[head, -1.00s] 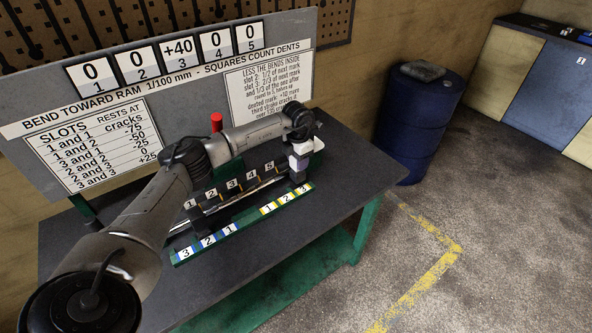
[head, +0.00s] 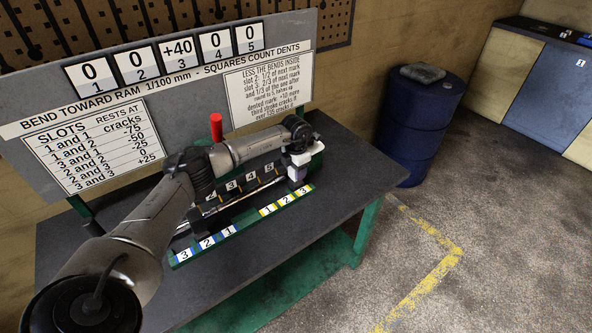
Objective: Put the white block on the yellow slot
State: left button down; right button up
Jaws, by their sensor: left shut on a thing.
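My left arm reaches across the bench from the left. My left gripper (head: 297,179) points down at the right end of the press, just above and behind the yellow slots. It is shut on a small pale block (head: 297,172), seemingly the white block, mostly covered by the fingers. I cannot tell whether the block touches anything below. The yellow slots (head: 286,202), marked 1, 2 and 3, are on the right half of the green front rail. My right gripper is not in view.
Blue slots (head: 206,242) marked 3, 2, 1 fill the rail's left half. Behind it are a shiny bar (head: 236,203) and numbered marks, partly hidden by my arm. A red handle (head: 216,127) stands behind my arm. A sign board (head: 190,95) backs the bench (head: 330,215); its right side is clear.

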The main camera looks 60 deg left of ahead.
pick_arm(q)
jog(key=shift+f, duration=0.1)
jog(key=c, duration=0.6)
grip_release()
jog(key=shift+o, duration=0.2)
jog(key=shift+r+p, duration=0.4)
jog(key=shift+r, duration=1.75)
